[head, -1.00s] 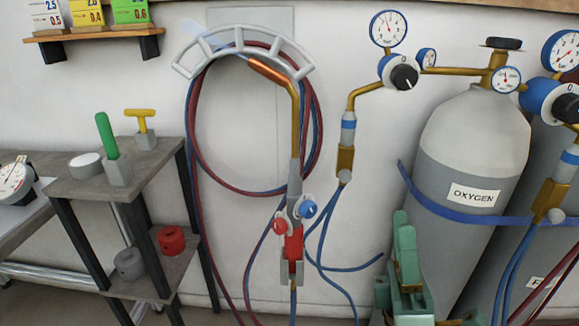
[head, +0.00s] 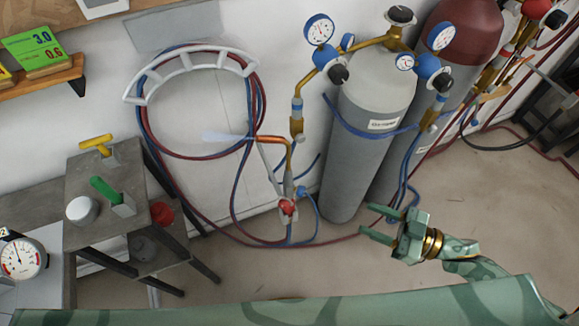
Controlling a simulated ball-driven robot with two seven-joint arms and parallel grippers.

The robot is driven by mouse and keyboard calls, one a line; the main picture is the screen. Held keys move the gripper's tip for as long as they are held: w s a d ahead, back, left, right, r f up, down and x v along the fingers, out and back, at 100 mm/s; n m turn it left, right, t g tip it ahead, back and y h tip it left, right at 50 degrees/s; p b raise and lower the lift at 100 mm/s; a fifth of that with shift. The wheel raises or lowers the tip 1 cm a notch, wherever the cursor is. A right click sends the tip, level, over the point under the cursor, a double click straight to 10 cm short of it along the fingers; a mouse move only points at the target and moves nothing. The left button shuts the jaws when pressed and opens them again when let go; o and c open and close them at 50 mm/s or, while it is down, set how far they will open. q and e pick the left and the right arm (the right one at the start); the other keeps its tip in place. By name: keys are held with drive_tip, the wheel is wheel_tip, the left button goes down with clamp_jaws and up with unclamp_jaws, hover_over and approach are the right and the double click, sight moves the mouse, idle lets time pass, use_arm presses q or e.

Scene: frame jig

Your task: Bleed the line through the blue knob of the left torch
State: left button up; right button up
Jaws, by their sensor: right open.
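The left torch (head: 289,168) hangs on the wall below the hose rack, with a copper tip and brass neck. A pale bluish streak (head: 222,137) extends left from its tip. Its blue knob (head: 301,191) is on the right of its lower body, and its red knob (head: 287,207) is just below and left. My right gripper (head: 367,220) is open and empty, fingers pointing left toward the torch. It appears right of and a little below the knobs, clearly apart from them. My left gripper is not in view.
Red and blue hoses (head: 253,160) loop on the rack (head: 190,63) and trail to the floor. The oxygen cylinder (head: 368,140) with gauges stands right of the torch. A grey stand (head: 105,170) with a green and a yellow handle is at left.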

sight(300, 191)
drive_tip(key=x, duration=1.6)
drive_tip(key=shift+a, duration=0.15)
drive_tip(key=c, duration=1)
